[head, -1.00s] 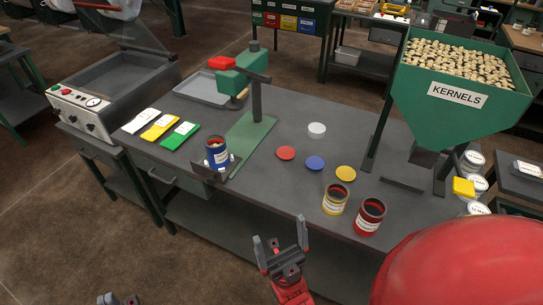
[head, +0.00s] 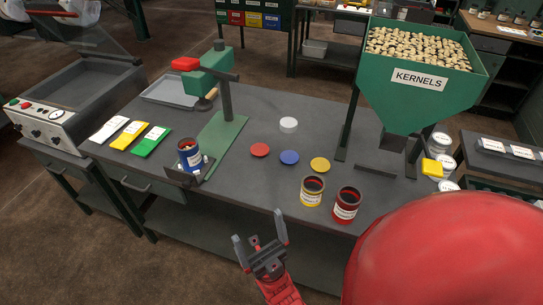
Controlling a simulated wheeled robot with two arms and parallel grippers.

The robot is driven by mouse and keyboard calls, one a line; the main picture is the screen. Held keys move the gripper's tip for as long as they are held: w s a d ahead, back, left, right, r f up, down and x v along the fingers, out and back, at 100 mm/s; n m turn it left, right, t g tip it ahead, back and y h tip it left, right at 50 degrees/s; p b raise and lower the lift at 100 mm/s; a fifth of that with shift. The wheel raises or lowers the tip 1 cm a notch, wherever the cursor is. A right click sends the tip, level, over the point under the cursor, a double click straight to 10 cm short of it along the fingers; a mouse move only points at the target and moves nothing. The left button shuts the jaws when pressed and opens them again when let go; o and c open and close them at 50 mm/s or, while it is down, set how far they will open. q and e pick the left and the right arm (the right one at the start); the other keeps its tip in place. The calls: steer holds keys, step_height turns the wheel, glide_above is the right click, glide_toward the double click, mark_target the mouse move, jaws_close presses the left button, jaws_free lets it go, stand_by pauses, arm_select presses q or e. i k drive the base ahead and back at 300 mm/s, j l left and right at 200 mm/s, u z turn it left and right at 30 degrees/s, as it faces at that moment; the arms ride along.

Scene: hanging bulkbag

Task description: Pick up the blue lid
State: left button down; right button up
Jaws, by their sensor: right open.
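The blue lid (head: 289,157) is a small flat disc lying on the grey workbench (head: 262,192), between a red lid (head: 260,150) and a yellow lid (head: 320,164). My right gripper (head: 259,240) is open and empty. In the picture it shows below the blue lid, in front of the bench's near edge and apart from the lid. My left gripper is out of the picture.
A white lid (head: 288,125) lies behind the blue one. A yellow can (head: 312,191) and a red can (head: 346,205) stand to its right, nearer the front edge. A blue can (head: 190,155) sits at the green press (head: 217,140). A kernel hopper (head: 420,90) stands at right.

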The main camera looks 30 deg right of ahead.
mark_target(287, 157)
steer(key=z, duration=0.65)
steer(key=i+j+z, duration=0.15)
steer(key=j+z, duration=0.2)
steer(key=i+j+z, duration=0.15)
steer(key=z, duration=0.2)
steer(key=i+j+z, duration=0.1)
steer(key=j+z, duration=0.2)
steer(key=j, duration=0.2)
steer(key=i+j+z, duration=0.1)
steer(key=j, duration=1.1)
steer(key=i+z, duration=0.05)
steer(key=i, duration=0.05)
